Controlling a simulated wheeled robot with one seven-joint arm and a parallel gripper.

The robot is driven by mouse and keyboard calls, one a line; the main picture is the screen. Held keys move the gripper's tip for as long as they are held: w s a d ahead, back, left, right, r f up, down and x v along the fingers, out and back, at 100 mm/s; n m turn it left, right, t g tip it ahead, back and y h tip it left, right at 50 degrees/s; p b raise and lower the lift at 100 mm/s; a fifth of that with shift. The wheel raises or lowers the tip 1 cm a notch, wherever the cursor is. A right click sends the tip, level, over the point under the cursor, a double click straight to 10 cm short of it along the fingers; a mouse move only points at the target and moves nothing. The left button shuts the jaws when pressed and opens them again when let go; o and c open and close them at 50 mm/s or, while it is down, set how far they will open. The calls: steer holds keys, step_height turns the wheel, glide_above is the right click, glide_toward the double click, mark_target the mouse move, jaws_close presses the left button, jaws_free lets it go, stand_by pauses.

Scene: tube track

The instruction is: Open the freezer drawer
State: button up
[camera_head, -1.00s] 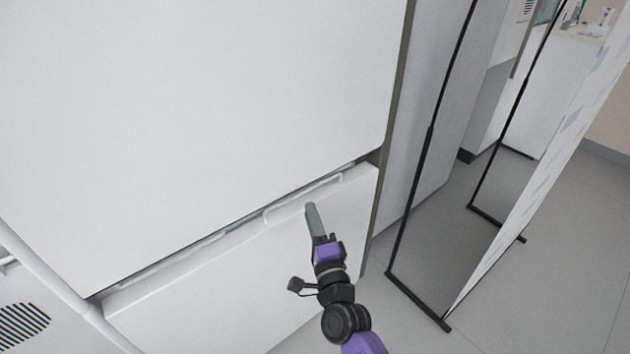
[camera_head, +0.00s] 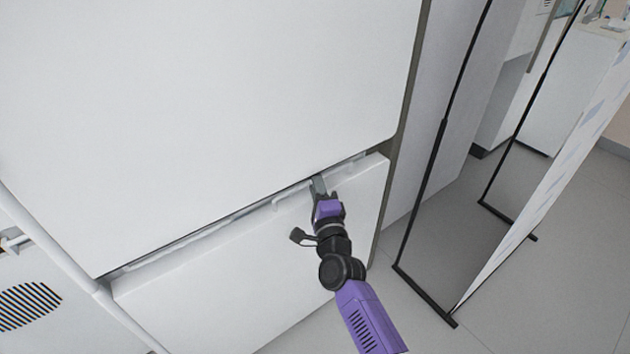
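The freezer drawer (camera_head: 225,290) is the white lower front of the fridge, below a large white upper door (camera_head: 210,110). A dark gap runs between the two along the drawer's top edge. A thin white handle (camera_head: 290,195) sits near the right end of that edge. My gripper (camera_head: 318,184) is at the right part of the handle, its fingertips at the drawer's top edge and partly covering the handle. From this angle I cannot tell whether its fingers are apart or closed on the handle.
A black-framed standing panel (camera_head: 425,295) stands on the grey floor to the right of the fridge. A white unit with a dark vent (camera_head: 28,305) is at the lower left. Grey floor (camera_head: 560,290) is clear at the far right.

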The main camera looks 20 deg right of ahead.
jaws_close()
steer(key=shift+f, duration=0.1)
stand_by(1.3)
